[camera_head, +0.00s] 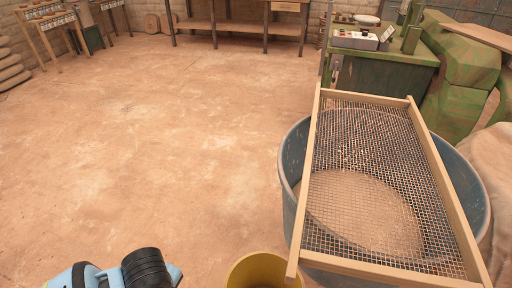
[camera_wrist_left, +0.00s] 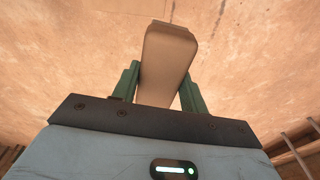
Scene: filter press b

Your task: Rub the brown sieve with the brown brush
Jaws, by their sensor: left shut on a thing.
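The brown sieve (camera_head: 447,190) is a wooden frame with wire mesh. In the head view it lies across the top of a round blue tub (camera_head: 290,170) at the right, with some small pale bits on its mesh. In the left wrist view my left gripper (camera_wrist_left: 160,78) is shut on the brown brush (camera_wrist_left: 170,45), a tan block that sticks out beyond the green fingers. Its bristles are not visible. In the head view only part of my left arm shows at the bottom left, away from the sieve. My right gripper is not in view.
A yellow bucket (camera_head: 258,272) stands at the bottom, close to the tub's left side. A green machine (camera_head: 385,75) is behind the tub, and a pale sack-like heap (camera_head: 492,160) is at its right. The floor (camera_head: 150,150) to the left is clear.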

